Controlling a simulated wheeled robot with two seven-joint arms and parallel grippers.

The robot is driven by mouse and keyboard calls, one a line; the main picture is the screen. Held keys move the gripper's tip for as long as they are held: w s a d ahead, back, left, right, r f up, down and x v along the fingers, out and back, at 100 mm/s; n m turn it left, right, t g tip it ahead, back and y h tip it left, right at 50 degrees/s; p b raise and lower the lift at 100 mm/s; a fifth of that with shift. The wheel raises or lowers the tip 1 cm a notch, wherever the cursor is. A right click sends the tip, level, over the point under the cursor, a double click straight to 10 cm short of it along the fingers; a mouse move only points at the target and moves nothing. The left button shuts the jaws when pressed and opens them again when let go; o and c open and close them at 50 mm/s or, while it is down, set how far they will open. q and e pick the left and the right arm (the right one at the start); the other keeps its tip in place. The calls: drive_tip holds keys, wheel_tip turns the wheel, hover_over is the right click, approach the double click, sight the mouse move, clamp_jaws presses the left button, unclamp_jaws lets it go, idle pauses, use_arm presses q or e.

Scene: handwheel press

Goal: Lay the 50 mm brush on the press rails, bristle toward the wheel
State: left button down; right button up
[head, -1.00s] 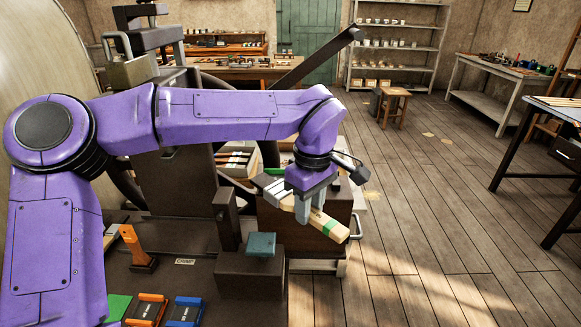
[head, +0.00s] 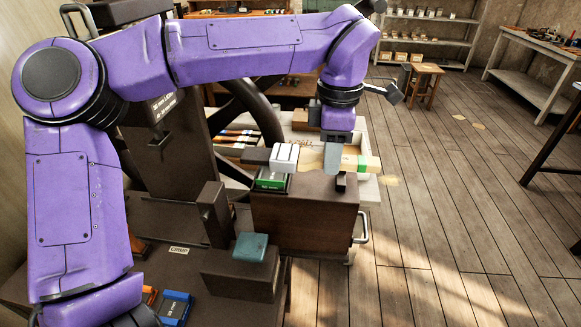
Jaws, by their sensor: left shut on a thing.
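The brush has a pale wooden handle (head: 372,163) with a green band, a white-silver ferrule (head: 285,157) and a dark block-like end at the left, probably the bristle. My left gripper (head: 332,165) is shut on the handle between ferrule and green band. The brush lies almost level across the picture, dark end left, over the top of the dark brown press bed (head: 305,212). I cannot tell whether it touches the bed. The dark handwheel (head: 262,115) is behind and left, partly hidden by my arm. The rails are not clearly visible. My right gripper is not in view.
A teal pad (head: 256,247) tops a dark pedestal in front. A blue block (head: 176,308) is at the lower left. A tray of brushes (head: 238,137) is behind. Open floor lies right.

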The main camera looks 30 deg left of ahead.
use_arm(q)
drive_tip(key=w+a+f+p, duration=0.1)
drive_tip(key=w+a+f, duration=0.1)
drive_tip(key=a, duration=0.1)
drive_tip(key=w+a+f+p, duration=0.1)
drive_tip(key=w+a+f, duration=0.1)
drive_tip(key=a+f, duration=0.1)
drive_tip(key=w+a+f+p, duration=0.1)
drive_tip(key=w+a+f, duration=0.2)
drive_tip(key=shift+f+p, duration=0.25)
drive_tip(key=shift+p, duration=0.05)
wheel_tip(320, 180, down, 2)
drive_tip(key=shift+s+f+p, duration=0.1)
drive_tip(key=shift+p, duration=1.05)
drive_tip(key=shift+s+f, duration=0.1)
drive_tip(key=shift+f, duration=0.1)
drive_tip(key=shift+d+f, duration=0.1)
drive_tip(key=shift+f, duration=0.05)
drive_tip(key=c, duration=0.8)
unclamp_jaws()
drive_tip(key=shift+b, duration=0.3)
